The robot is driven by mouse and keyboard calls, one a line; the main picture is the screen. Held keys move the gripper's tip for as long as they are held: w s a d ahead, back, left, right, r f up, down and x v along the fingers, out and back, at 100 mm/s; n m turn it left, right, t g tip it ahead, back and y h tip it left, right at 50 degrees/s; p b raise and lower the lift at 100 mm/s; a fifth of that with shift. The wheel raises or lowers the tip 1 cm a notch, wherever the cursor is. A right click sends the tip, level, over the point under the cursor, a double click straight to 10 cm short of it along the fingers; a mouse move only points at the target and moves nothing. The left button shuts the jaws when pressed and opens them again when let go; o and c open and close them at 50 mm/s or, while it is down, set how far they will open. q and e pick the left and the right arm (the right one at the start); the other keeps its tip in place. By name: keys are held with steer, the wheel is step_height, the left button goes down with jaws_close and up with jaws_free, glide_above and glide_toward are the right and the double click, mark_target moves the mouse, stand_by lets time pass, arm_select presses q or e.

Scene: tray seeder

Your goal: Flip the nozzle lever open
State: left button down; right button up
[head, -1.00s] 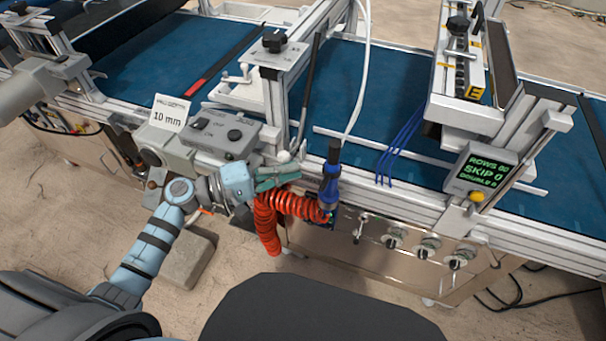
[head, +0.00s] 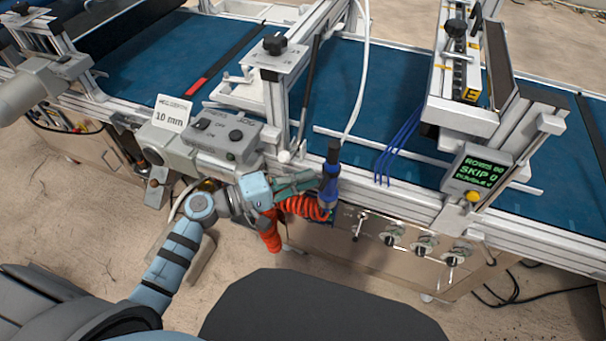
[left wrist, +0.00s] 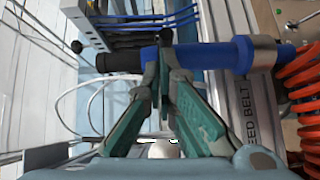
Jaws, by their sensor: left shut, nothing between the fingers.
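The blue nozzle (head: 330,186) with a black end stands upright at the front rail in the head view, its red coiled hose (head: 303,206) at its lower end. In the left wrist view the nozzle (left wrist: 222,55) lies across the picture, with its black end (left wrist: 120,62) at left. My left gripper (head: 316,180) is shut and empty, its teal fingers pointing at the nozzle's left side. In the wrist view its fingertips (left wrist: 163,58) overlap the nozzle; I cannot tell if they touch. A small black knob (left wrist: 165,35) shows just beyond the tips. I cannot make out the lever's position clearly.
The front panel below the rail carries a small metal lever (head: 357,226) and several knobs (head: 421,248). A grey control box (head: 225,137) sits left of the nozzle. Thin blue tubes (head: 402,143) run behind it over the blue belt (head: 370,80). A display (head: 480,172) stands at right.

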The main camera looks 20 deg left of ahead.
arm_select(q)
steer(key=shift+s+d+n+t+y+p, duration=0.2)
steer(key=shift+n+t+y+p, duration=0.2)
steer(key=shift+n+t, duration=0.1)
steer(key=shift+s+d+r+n+t+y+p, duration=0.1)
steer(key=shift+s+d+n+t+y+p, duration=0.15)
steer(key=shift+n+t+y+p, duration=0.25)
steer(key=shift+s+d+n+t+y+p, duration=0.1)
steer(key=shift+d+n+t+y+p, duration=0.25)
steer(key=shift+y, duration=0.35)
steer(key=shift+s+d+n+t+y, duration=0.2)
steer(key=shift+d+n+t+y, duration=0.1)
steer(key=shift+n+t+y, duration=0.3)
steer(key=shift+s+d, duration=0.1)
steer(key=shift+d, duration=0.35)
steer(key=b, duration=0.5)
glide_toward(321, 185)
steer(key=s+a, duration=0.3)
steer(key=a, duration=0.1)
steer(key=shift+s+d+r, duration=0.15)
steer(key=shift+d+r, duration=0.05)
steer(key=shift+r, duration=0.1)
